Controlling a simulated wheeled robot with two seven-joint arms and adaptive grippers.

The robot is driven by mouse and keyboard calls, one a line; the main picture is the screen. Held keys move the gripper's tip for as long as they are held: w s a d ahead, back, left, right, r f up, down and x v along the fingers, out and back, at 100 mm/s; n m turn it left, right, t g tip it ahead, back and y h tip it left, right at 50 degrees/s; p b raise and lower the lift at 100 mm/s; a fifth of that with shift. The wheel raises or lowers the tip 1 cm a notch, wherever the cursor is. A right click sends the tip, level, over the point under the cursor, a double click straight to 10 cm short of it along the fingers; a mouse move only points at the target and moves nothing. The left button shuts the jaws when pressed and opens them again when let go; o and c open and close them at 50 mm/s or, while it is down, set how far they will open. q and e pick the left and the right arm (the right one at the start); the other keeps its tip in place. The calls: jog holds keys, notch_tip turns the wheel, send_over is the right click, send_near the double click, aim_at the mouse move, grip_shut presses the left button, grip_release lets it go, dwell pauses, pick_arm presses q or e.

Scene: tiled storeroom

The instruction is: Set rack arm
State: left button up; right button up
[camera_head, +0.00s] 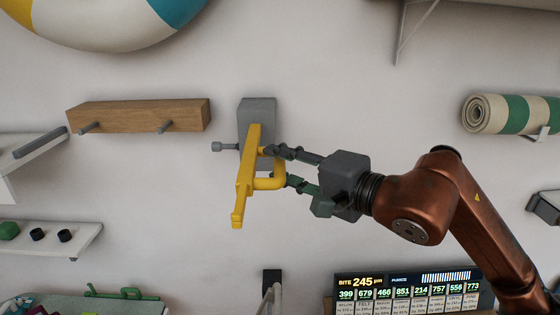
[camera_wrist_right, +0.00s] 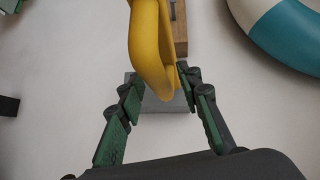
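The yellow rack arm (camera_head: 244,180) is a long bar with a looped handle (camera_head: 279,171) on its right side. It sits in front of a grey wall bracket (camera_head: 257,105) and slants downward. A grey knobbed pin (camera_head: 217,147) sticks out to the left of the bracket. My right gripper (camera_head: 274,165) is at the handle, its fingers apart, one near the top of the loop and one near its lower right. In the right wrist view the yellow handle (camera_wrist_right: 151,50) lies between the spread fingertips (camera_wrist_right: 160,78); firm contact is not clear. My left gripper is out of view.
A wooden peg rail (camera_head: 140,115) is on the wall to the left. White shelves (camera_head: 60,240) stand at the lower left. A lifebuoy (camera_head: 100,35) hangs above, and a rolled mat (camera_head: 505,114) is at the right. A display board (camera_head: 410,287) is below my right arm.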

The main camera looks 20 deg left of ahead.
grip_shut()
dwell(0.4)
dwell(0.4)
